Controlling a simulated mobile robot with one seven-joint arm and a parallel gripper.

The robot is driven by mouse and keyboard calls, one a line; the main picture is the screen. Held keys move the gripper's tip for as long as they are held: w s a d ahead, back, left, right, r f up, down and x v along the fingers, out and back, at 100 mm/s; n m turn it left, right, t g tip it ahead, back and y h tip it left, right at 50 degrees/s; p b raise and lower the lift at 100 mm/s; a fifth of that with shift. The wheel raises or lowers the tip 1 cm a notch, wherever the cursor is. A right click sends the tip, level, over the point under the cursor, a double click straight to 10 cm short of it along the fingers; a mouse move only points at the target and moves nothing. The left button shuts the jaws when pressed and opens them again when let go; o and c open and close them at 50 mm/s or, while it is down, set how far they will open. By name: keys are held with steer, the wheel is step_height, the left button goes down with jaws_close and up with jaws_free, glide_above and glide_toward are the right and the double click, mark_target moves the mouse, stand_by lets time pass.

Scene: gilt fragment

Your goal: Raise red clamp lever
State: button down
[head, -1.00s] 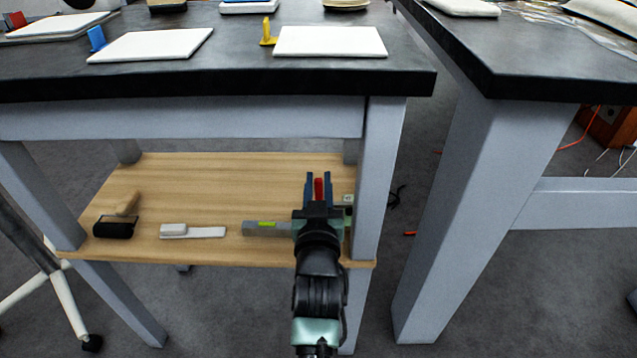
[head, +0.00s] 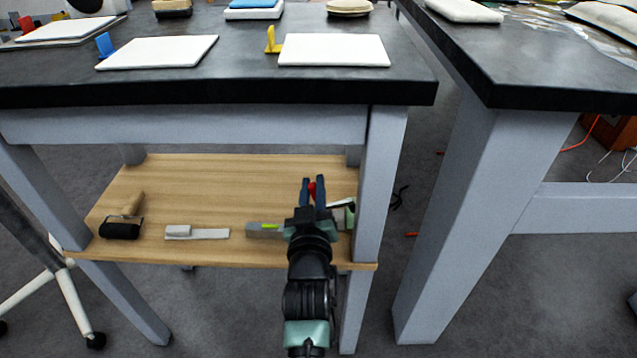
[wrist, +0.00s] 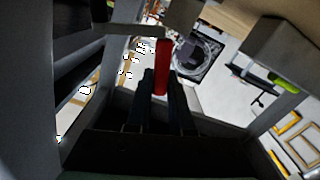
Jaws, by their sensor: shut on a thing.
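The red clamp lever (head: 312,190) shows as a small red piece between the fingers of my gripper (head: 313,182) in the head view, above the right end of the lower wooden shelf. In the wrist view the red lever (wrist: 162,66) stands upright in the picture, with the two dark fingertips of my gripper (wrist: 161,78) closed around its lower part. My gripper is shut on it. The grey clamp body (head: 264,230) with a bright green mark lies on the shelf; my wrist hides part of it.
The wooden shelf (head: 220,180) also holds a black-and-wood brush (head: 122,222) and a white flat tool (head: 196,233). A grey table leg (head: 380,185) stands just right of my gripper. The dark tabletop (head: 240,50) overhangs the shelf. The shelf's middle is free.

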steer(key=a+n, duration=0.1)
steer(key=n, duration=0.1)
steer(key=a+f+n, duration=0.1)
steer(key=n, duration=0.1)
steer(key=shift+f+n+b, duration=0.1)
steer(key=shift+n+b, duration=0.2)
steer(key=shift+b, duration=0.1)
steer(key=shift+a+f+n+b, duration=0.25)
steer(key=shift+a+f+n, duration=0.1)
steer(key=shift+n, duration=0.6)
steer(key=shift+a+f+n+b, duration=0.25)
steer(key=shift+f+n, duration=0.1)
steer(key=shift+n, duration=0.6)
steer(key=c, duration=0.8)
jaws_free()
steer(key=shift+s, duration=0.15)
steer(key=s+p, duration=0.1)
steer(key=s, duration=1.1)
steer(key=shift+s, duration=0.35)
